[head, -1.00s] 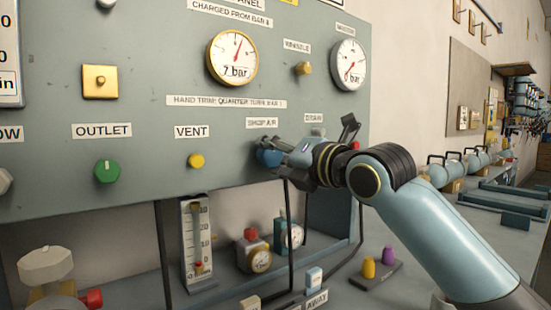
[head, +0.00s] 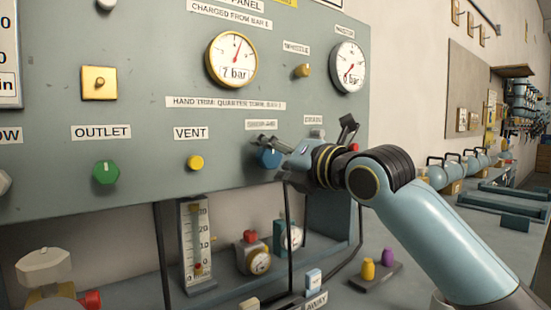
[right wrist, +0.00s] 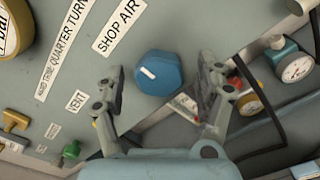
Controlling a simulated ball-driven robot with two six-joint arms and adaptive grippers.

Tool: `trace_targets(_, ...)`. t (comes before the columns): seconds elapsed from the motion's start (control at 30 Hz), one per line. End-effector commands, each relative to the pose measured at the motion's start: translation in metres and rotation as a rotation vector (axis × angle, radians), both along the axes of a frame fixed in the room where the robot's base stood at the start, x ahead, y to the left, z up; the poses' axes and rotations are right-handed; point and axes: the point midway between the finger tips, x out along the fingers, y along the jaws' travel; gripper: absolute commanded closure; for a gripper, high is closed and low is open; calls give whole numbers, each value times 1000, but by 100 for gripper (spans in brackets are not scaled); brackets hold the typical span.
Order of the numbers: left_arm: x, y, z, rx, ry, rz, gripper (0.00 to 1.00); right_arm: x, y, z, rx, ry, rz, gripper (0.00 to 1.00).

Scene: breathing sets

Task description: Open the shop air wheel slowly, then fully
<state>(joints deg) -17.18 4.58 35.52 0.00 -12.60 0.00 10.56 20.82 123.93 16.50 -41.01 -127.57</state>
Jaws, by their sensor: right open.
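The shop air wheel is a blue faceted knob (head: 268,158) on the grey panel, under its label, which a finger partly covers in the head view. In the right wrist view the blue knob (right wrist: 158,73) shows a short white mark, tilted in the picture, and the SHOP AIR label (right wrist: 120,27) beside it. My right gripper (right wrist: 160,80) is open, with one finger on either side of the knob and gaps visible there. In the head view my right gripper (head: 275,152) is at the knob, one finger above it. My left gripper is not in view.
Two round gauges (head: 231,60) (head: 347,66) sit above. A yellow vent knob (head: 195,162) and green outlet knob (head: 106,172) are left of the wheel. Dark pipes and a bench with a small regulator (head: 253,257) lie below. Purple and yellow pegs (head: 368,268) stand lower right.

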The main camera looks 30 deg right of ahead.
Motion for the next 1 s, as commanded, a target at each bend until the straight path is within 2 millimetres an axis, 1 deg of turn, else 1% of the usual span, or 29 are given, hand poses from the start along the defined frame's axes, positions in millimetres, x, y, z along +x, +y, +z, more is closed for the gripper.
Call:
trace_targets(0.07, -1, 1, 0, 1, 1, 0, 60, -1, 0, 0, -1, -1, -1, 29)
trace_targets(0.17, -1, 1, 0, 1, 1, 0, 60, -9, -2, 0, -4, -1, -1, 29)
trace_targets(0.27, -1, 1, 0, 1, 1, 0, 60, -26, -4, -1, -7, 0, 0, 29)
trace_targets(0.43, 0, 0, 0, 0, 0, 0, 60, -66, -8, -1, -13, 4, 4, 29)
trace_targets(0.6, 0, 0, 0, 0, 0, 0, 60, -94, -13, -1, -15, 4, 3, 29)
trace_targets(0.8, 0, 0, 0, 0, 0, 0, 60, -111, -17, -2, -10, 5, -5, 29)
trace_targets(1.0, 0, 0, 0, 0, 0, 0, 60, -119, -16, 0, -2, 0, 1, 29)
